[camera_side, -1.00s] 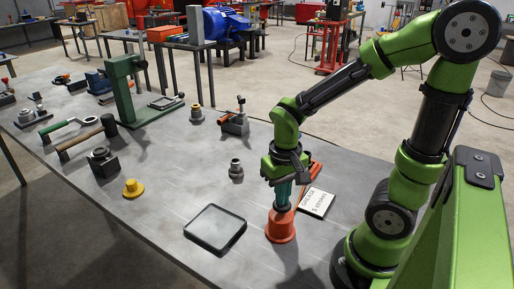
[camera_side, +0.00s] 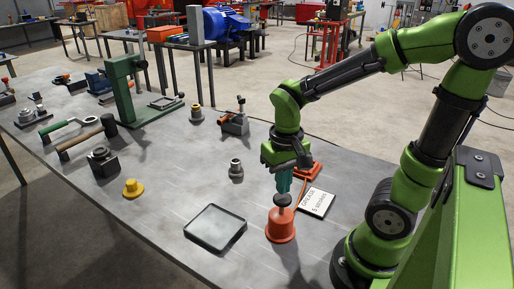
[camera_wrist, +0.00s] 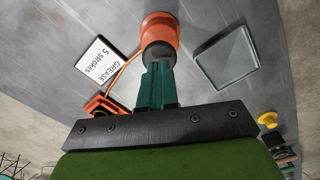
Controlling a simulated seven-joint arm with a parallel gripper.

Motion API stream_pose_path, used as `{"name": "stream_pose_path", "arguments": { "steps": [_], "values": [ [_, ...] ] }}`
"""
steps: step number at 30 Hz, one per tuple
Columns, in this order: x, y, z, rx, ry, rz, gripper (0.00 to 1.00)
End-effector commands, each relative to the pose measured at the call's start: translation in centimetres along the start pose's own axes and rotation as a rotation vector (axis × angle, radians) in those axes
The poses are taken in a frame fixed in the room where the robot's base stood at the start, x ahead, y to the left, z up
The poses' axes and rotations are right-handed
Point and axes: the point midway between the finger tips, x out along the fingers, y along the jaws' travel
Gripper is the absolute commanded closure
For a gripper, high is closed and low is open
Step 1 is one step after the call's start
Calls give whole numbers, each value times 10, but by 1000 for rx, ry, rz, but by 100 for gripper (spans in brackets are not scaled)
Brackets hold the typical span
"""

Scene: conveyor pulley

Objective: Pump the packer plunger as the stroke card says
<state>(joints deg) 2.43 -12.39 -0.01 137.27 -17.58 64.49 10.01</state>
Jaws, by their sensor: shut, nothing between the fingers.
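The packer (camera_side: 281,226) is an orange, tapered body standing upright on the grey bench, with a dark plunger knob (camera_side: 283,199) on top. The packer also shows in the wrist view (camera_wrist: 159,25). My gripper (camera_side: 284,190) points straight down over the knob, its teal fingers shut and empty. In the wrist view the fingertips (camera_wrist: 158,68) overlap the knob, so I cannot tell whether they touch it. The white stroke card (camera_side: 316,202) lies right of the packer and reads "GREASE 5 strokes" in the wrist view (camera_wrist: 97,62).
A shallow dark-rimmed tray (camera_side: 215,247) lies left of the packer. An orange-red part (camera_side: 308,171) lies behind the card. A grey stepped part (camera_side: 236,170) and a yellow flanged part (camera_side: 133,188) stand farther left. A green press (camera_side: 125,90) stands at the back.

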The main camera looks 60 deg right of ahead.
Motion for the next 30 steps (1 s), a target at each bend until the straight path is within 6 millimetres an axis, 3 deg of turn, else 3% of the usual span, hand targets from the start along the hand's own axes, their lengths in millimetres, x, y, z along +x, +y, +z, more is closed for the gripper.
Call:
{"name": "stream_pose_path", "arguments": {
  "steps": [10,30],
  "values": [
    [2,0,0,0,-2,0,100],
    [26,0,0,0,-3,1,100]
  ]
}}
